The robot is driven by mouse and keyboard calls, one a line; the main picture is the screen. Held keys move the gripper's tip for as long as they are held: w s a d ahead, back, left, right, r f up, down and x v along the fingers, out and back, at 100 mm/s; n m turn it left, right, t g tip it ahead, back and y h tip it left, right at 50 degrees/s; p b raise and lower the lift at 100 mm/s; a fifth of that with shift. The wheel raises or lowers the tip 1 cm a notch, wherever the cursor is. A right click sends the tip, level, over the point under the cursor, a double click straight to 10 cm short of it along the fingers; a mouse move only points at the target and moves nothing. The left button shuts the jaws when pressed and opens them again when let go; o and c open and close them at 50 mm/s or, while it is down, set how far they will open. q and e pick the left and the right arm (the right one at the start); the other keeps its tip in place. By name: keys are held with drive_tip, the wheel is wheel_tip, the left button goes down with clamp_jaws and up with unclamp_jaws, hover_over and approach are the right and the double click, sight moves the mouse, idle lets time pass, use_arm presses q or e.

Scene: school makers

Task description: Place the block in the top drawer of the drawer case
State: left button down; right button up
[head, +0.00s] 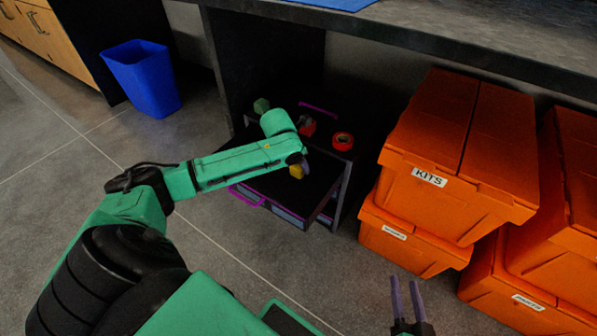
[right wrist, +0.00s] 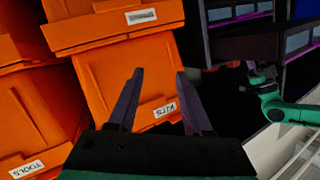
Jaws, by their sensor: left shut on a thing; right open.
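The black drawer case (head: 344,188) stands under the counter. An upper drawer (head: 278,184) with a purple handle (head: 246,196) is pulled out toward me. My left gripper (head: 302,168) is over the open drawer and is shut on a small yellow block (head: 296,172). The wrist hides most of its fingers, and I cannot tell whether the block touches the drawer floor. My right gripper (head: 407,298) is open and empty over the floor, in front of the orange bins; its spread fingers also show in the right wrist view (right wrist: 160,102).
A red tape roll (head: 343,141), another red item (head: 307,126) and a green item (head: 261,105) are on top of the case. Stacked orange bins (head: 455,150) stand close to its right. A blue waste bin (head: 145,80) is at the left.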

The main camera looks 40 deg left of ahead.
use_arm(q)
drive_tip(key=shift+f, duration=0.4)
use_arm(e)
drive_tip(key=shift+w+r+t, duration=0.4)
drive_tip(key=shift+w+r, duration=0.35)
drive_tip(key=shift+r, duration=0.2)
use_arm(q)
drive_tip(key=shift+f, duration=0.1)
drive_tip(key=shift+c, duration=1.7)
unclamp_jaws()
use_arm(e)
drive_tip(key=shift+s+f, duration=0.35)
drive_tip(key=shift+f, duration=0.15)
